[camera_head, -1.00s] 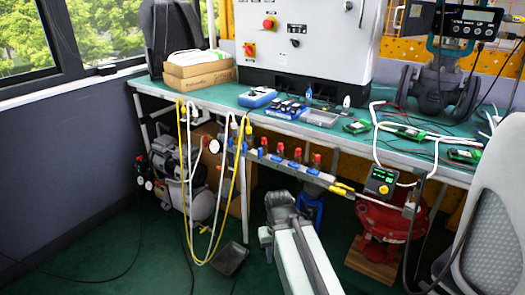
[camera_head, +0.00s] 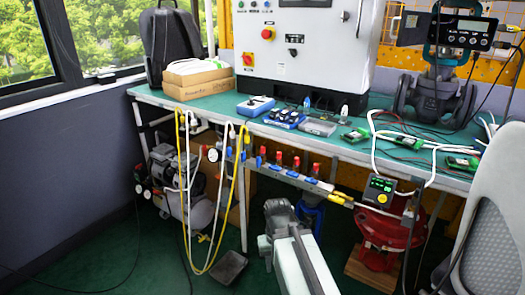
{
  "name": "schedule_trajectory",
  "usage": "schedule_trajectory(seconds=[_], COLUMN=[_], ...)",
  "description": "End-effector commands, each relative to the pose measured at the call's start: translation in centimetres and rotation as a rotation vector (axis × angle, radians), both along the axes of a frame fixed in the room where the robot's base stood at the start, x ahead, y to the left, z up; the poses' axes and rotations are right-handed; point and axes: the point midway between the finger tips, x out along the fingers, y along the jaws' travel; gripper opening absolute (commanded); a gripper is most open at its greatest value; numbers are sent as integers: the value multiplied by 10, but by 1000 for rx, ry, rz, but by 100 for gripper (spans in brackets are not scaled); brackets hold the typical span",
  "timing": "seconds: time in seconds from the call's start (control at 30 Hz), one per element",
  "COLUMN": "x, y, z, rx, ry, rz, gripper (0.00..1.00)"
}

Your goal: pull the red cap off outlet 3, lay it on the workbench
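Several red caps (camera_head: 296,163) stand upright in a row on the outlet manifold (camera_head: 318,186), which has blue levers and hangs along the front of the workbench. I cannot read outlet numbers, so I cannot tell which cap is on outlet 3. The workbench (camera_head: 225,104) has a green top above the manifold. My gripper (camera_head: 281,212) is at the end of my arm, below and in front of the manifold, apart from the caps. Its fingers are dark and too small to tell whether they are open or shut.
Yellow and white hoses (camera_head: 183,200) hang at the manifold's left end. A blue case (camera_head: 256,106), small devices and green circuit boards (camera_head: 355,135) lie on the bench. A grey chair (camera_head: 495,220) stands at right. A red valve body (camera_head: 385,235) sits below the bench.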

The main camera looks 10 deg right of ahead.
Motion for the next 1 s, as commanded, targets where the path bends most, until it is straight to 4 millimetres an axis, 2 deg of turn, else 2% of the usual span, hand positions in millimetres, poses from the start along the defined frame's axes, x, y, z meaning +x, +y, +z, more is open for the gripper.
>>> schedule_trajectory(seconds=[0.37,0.47,0.63,0.73,1.0], x=[0,0,0,0,0], y=[0,0,0,0,0], z=[1,15,57,54,50], rx=[0,0,0,0,0], ry=[0,0,0,0,0], rz=[0,0,0,0,0], gripper=[31,31,31,36,36])
